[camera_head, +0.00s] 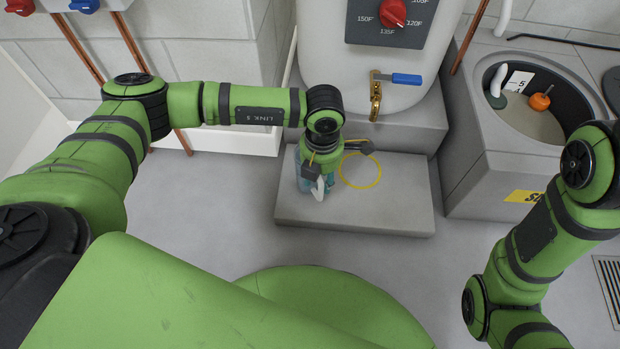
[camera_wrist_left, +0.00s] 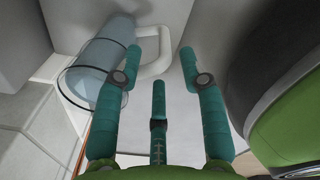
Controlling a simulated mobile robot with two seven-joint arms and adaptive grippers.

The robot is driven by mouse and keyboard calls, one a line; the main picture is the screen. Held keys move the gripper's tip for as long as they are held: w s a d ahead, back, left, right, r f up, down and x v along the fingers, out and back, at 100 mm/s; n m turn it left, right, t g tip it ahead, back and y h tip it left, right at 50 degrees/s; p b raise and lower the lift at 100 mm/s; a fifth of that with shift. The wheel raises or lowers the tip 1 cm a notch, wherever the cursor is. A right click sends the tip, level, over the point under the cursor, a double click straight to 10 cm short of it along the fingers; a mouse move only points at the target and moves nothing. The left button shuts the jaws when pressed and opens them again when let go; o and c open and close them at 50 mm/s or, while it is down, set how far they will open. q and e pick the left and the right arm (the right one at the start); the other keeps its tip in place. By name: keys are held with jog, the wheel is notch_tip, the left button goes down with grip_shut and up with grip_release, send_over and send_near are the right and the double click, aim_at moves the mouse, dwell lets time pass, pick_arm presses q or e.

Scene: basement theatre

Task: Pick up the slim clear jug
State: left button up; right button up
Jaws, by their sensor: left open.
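The slim clear jug (camera_head: 303,182), bluish and see-through with a pale handle, stands on the grey step near its left end. My left gripper (camera_head: 340,160) is above and partly in front of it, hiding its upper part. In the left wrist view the jug (camera_wrist_left: 98,68) lies to the left with its pale handle towards the right. The left gripper's teal fingers (camera_wrist_left: 160,58) are spread apart and empty. One finger overlaps the jug in that view; I cannot tell whether it touches. My right arm shows at the right, but its gripper is out of view.
The grey step (camera_head: 400,205) has a yellow ring (camera_head: 378,184) marked right of the jug. A pale tank (camera_head: 325,45) with a brass tap (camera_head: 375,100) stands behind. A sump basin (camera_head: 535,122) is at the right. The step's right side is clear.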

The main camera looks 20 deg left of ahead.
aim_at(321, 199)
pick_arm(q)
jog(key=f+b, duration=0.2)
jog(key=f, duration=0.1)
jog(key=f+b, duration=0.2)
jog(key=shift+s+d+f, duration=0.1)
jog(key=shift+d, duration=0.2)
jog(key=shift+f, duration=0.15)
jog(key=shift+r, duration=0.2)
grip_shut()
